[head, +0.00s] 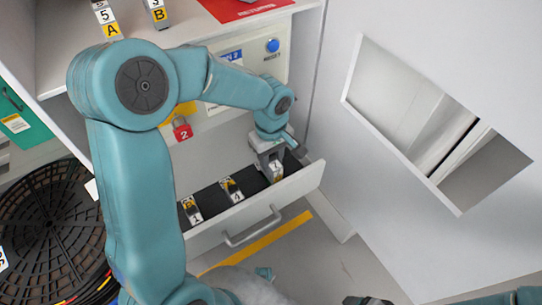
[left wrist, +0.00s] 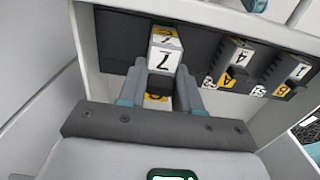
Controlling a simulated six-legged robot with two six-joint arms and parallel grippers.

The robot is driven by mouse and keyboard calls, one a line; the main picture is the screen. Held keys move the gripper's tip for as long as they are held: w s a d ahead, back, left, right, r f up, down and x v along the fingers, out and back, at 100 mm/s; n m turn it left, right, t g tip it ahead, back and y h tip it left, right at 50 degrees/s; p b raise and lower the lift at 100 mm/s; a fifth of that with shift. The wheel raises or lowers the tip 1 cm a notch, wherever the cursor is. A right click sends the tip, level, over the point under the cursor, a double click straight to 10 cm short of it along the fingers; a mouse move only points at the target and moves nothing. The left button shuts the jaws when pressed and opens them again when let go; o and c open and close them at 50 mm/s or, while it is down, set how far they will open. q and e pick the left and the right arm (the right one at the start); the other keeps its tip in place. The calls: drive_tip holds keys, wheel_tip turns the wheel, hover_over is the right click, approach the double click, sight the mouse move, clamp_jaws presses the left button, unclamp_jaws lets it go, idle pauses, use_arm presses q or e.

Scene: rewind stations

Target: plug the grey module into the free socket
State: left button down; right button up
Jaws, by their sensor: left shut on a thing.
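My left gripper (head: 268,153) is over the right end of an open drawer (head: 255,205). It is shut on a grey module with a white face marked 7 and a yellow label (head: 277,171). In the left wrist view the gripper's fingers (left wrist: 160,88) are on either side of this module (left wrist: 164,58). The module is upright, at or just above the dark drawer floor; I cannot tell whether it touches. Other grey modules, marked 4 (head: 232,189) and 1 (head: 191,209), stand to its left. I cannot make out a free socket.
Two labelled modules stand on the shelf above, one marked 5 and A (head: 108,18), the other B (head: 158,14). A red padlock marked 2 (head: 181,128) hangs below the panel with a blue button (head: 272,45).

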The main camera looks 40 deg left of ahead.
use_arm(q)
drive_tip(key=shift+b, duration=0.3)
idle(0.6)
drive_tip(key=shift+f+b, duration=2.45)
drive_tip(key=shift+f, duration=0.3)
drive_tip(key=c, duration=0.7)
unclamp_jaws()
drive_tip(key=shift+r, duration=0.1)
wheel_tip(320, 180, up, 16)
drive_tip(key=p, duration=0.4)
drive_tip(key=shift+r+p, duration=0.2)
drive_tip(key=shift+p, duration=0.1)
